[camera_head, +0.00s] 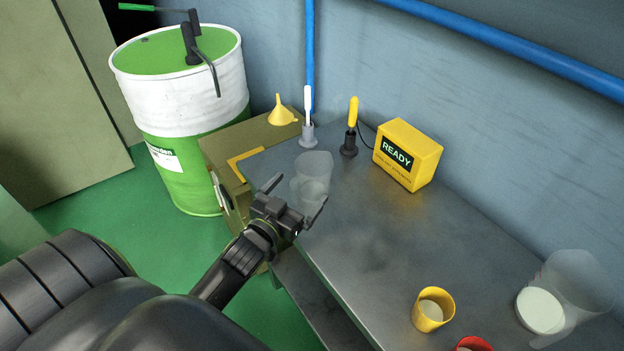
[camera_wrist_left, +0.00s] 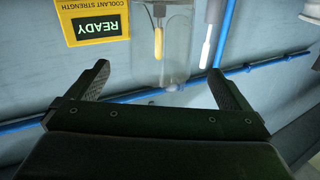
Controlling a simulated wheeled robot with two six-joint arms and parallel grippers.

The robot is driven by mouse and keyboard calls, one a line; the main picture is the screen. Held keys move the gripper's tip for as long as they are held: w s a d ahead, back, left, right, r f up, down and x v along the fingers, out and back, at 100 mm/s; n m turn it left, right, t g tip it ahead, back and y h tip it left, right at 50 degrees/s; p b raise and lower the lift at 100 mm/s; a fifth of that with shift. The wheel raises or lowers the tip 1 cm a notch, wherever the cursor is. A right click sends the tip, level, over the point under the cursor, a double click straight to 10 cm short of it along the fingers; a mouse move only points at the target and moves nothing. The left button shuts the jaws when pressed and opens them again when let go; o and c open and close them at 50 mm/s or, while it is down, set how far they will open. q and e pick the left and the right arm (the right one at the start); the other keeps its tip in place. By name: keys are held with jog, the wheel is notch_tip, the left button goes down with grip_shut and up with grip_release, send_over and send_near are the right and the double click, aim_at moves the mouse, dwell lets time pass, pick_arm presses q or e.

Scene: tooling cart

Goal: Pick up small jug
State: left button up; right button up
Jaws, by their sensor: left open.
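The small jug (camera_head: 313,168) is a clear, see-through vessel standing on the grey cart top near its left edge. My left gripper (camera_head: 297,197) is open at the near side of the jug, its two fingers spread toward it. In the left wrist view the picture is upside down, and the clear jug (camera_wrist_left: 172,52) shows ahead, between the lines of the two fingertips (camera_wrist_left: 157,70). The gripper holds nothing, and I cannot tell whether a finger touches the jug. My right gripper is not in view.
Behind the jug stand a white-handled tool (camera_head: 308,105), a yellow-handled probe (camera_head: 352,115) and a yellow READY box (camera_head: 408,154). A yellow funnel (camera_head: 281,113) is at the back left. A yellow cup (camera_head: 433,308), a red cup (camera_head: 474,344) and a larger clear jug (camera_head: 575,283) stand right.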

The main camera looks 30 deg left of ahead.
aim_at(304, 184)
pick_arm(q)
jog(key=shift+w+a+f+p, duration=0.1)
jog(key=shift+w+f+p, duration=0.15)
jog(key=shift+w, duration=1.1)
jog(key=shift+w+a+f+p, duration=0.1)
jog(key=shift+w+f+p, duration=0.1)
jog(key=shift+w, duration=1.1)
jog(key=shift+r, duration=0.1)
jog(key=c, duration=1)
jog(key=shift+c, duration=0.5)
jog(key=shift+r, duration=0.15)
